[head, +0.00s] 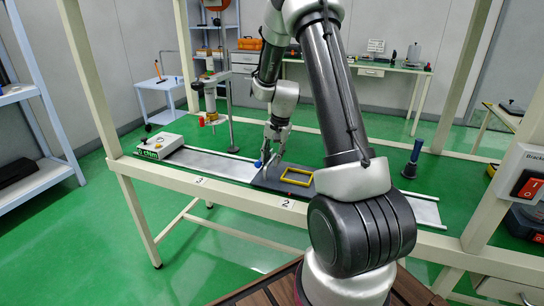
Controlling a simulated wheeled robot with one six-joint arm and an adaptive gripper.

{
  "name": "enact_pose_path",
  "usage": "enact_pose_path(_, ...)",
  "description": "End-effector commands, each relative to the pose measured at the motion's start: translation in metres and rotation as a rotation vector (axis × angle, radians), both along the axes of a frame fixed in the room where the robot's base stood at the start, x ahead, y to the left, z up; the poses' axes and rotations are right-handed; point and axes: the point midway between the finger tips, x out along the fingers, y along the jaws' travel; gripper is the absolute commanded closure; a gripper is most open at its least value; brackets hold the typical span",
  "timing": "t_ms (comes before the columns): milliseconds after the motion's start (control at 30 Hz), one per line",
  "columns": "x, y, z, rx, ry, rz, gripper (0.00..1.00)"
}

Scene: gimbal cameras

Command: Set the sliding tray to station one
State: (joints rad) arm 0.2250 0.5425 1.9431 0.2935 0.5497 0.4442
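The sliding tray (264,181) is a dark grey plate with a yellow rectangular frame (297,177) on it. It sits on a pale rail (213,163) and lies behind the label "2" (288,204) on the front beam. A blue knob (259,164) shows at the tray's left end. My gripper (271,156) is low over the tray's left part, close beside the knob. Its fingers are small here, and I cannot tell whether they touch or hold the knob. A label "3" (199,181) is further left. My arm hides part of the beam and rail to the right; no label "1" shows.
A white box with a green display (160,145) stands at the rail's left end. A stand (210,98) rises behind the rail. A dark blue upright object (412,160) stands right of my arm. A red switch box (524,176) is at the right edge. Frame posts surround the bench.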

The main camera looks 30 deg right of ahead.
Motion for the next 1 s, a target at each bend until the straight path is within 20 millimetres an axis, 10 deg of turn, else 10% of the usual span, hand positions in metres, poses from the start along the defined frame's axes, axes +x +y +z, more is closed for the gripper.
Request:
enact_pose_path(100, 0.000, 0.000, 0.000, 0.000, 0.000, 0.000, 0.67)
enact_pose_path(300, 0.000, 0.000, 0.000, 0.000, 0.000, 0.001, 1.00)
enact_pose_path(667, -0.005, -0.004, 0.001, 0.000, 0.000, 0.000, 1.00)
enact_pose_path(1000, -0.062, -0.049, 0.001, 0.000, 0.000, -0.007, 1.00)
